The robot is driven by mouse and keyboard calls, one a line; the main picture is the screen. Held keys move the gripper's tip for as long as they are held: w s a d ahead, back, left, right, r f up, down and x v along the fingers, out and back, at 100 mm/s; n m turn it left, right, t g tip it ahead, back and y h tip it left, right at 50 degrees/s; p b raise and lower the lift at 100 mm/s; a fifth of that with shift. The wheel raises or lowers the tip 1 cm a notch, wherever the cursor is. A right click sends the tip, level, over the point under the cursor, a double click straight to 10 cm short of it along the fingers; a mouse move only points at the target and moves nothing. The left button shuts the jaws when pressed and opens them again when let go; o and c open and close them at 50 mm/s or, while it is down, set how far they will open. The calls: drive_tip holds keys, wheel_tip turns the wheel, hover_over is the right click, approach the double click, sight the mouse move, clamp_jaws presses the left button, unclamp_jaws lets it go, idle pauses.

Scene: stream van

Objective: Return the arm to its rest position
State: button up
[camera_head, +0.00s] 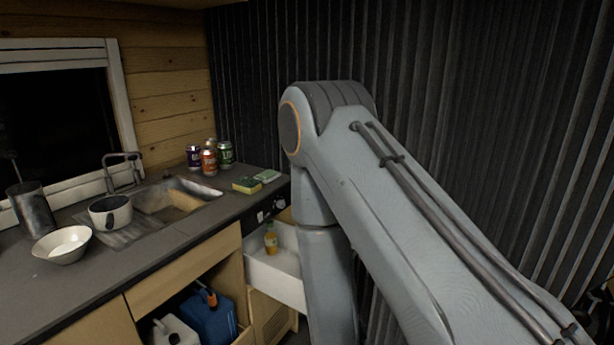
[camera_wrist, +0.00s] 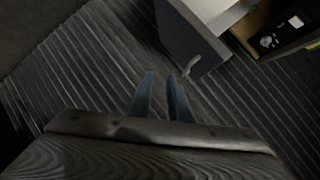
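My grey arm fills the middle and right of the head view, bent at a rounded joint near the corrugated dark wall. My gripper is hidden in that view. In the wrist view my gripper (camera_wrist: 160,92) shows two thin fingers with a gap between them. Nothing shows between the fingers. Beyond them is dark ribbed surface. A pulled-out drawer (camera_wrist: 185,30) with a curved handle (camera_wrist: 200,64) lies past the fingertips, apart from them.
The open white drawer (camera_head: 275,282) holds an orange bottle (camera_head: 270,238), close to my arm. The counter (camera_head: 150,262) carries a pot (camera_head: 110,212), a bowl (camera_head: 62,243), several cans (camera_head: 209,161) and sponges (camera_head: 246,185). Below are a blue container (camera_head: 208,318) and a white jug (camera_head: 175,332).

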drive_tip(key=s+d+r+n+g+y, duration=0.1)
drive_tip(key=s+d+r+n+g, duration=0.3)
drive_tip(key=s+r+n+g, duration=0.2)
drive_tip(key=s+d+r+n+g+y, duration=0.2)
drive_tip(key=s+d+r+n+g, duration=0.2)
drive_tip(key=s+r+n, duration=0.3)
drive_tip(key=s+r+g, duration=0.1)
drive_tip(key=s+r, duration=0.3)
drive_tip(key=shift+d+g, duration=0.3)
drive_tip(key=shift+g, duration=0.1)
